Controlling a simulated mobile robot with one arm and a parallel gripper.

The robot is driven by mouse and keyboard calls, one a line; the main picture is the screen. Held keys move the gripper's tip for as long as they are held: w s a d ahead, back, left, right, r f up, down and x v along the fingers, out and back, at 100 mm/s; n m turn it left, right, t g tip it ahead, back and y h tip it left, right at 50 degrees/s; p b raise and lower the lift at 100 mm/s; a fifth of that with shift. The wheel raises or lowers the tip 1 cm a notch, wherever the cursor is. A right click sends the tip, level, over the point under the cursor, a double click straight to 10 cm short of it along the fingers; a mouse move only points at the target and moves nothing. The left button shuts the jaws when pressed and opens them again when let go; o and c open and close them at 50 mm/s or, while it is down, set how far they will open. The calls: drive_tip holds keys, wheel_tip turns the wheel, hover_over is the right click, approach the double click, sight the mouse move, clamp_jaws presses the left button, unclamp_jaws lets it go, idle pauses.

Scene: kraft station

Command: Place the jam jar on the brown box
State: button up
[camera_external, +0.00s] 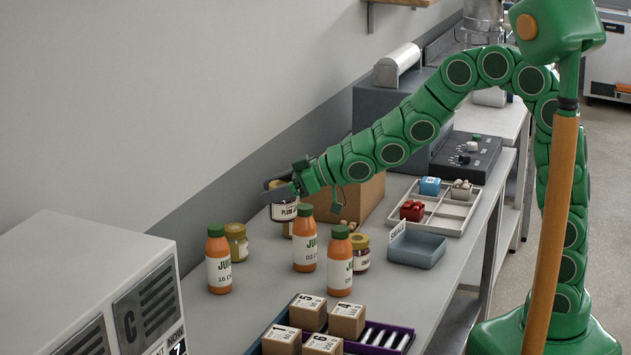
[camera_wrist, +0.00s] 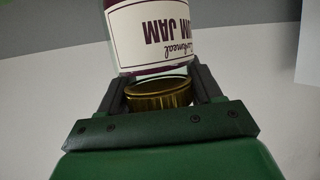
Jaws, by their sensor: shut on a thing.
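The plum jam jar (camera_external: 284,210), with a white label and gold lid, is at the far side of the bench near the wall. My gripper (camera_external: 279,190) is shut on it near its lid. In the wrist view the jam jar (camera_wrist: 152,35) appears upside down, with its gold lid between the fingers of my gripper (camera_wrist: 160,85). The brown box (camera_external: 362,200) stands on the bench to the right of the jar, partly hidden behind my arm. Whether the jar touches the bench is hard to tell.
Orange juice bottles (camera_external: 305,240) and other gold-lidded jars (camera_external: 236,240) stand in front. A blue-grey bin (camera_external: 417,250) and a divided tray (camera_external: 449,208) lie to the right. Small numbered boxes (camera_external: 347,319) sit nearest the camera. Bare bench shows between these groups.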

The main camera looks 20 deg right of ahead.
drive_tip(key=w+d+r+m+t+h, duration=0.25)
drive_tip(key=w+d, duration=0.55)
drive_tip(key=d, duration=0.4)
drive_tip(key=w+d+r+m+t+h, duration=0.2)
drive_tip(key=w+d+r+m, duration=0.15)
drive_tip(key=w+d, duration=0.65)
drive_tip(key=w+d+r+m+t+h, duration=0.25)
drive_tip(key=w+d, duration=0.25)
drive_tip(key=d, duration=0.9)
drive_tip(key=shift+w+a+f, duration=0.55)
drive_tip(key=shift+w+f, duration=1.5)
drive_tip(key=shift+w, duration=0.3)
drive_tip(key=shift+w+a+f, duration=0.5)
drive_tip(key=shift+w+f, duration=1.6)
drive_tip(key=shift+w, duration=0.2)
drive_tip(key=shift+w+a+f, duration=0.55)
drive_tip(key=shift+w+f, duration=1.5)
drive_tip(key=shift+w, duration=0.3)
drive_tip(key=shift+f, duration=0.1)
drive_tip(key=o, duration=1.3)
drive_tip(key=shift+o, duration=0.2)
drive_tip(key=shift+s, duration=0.1)
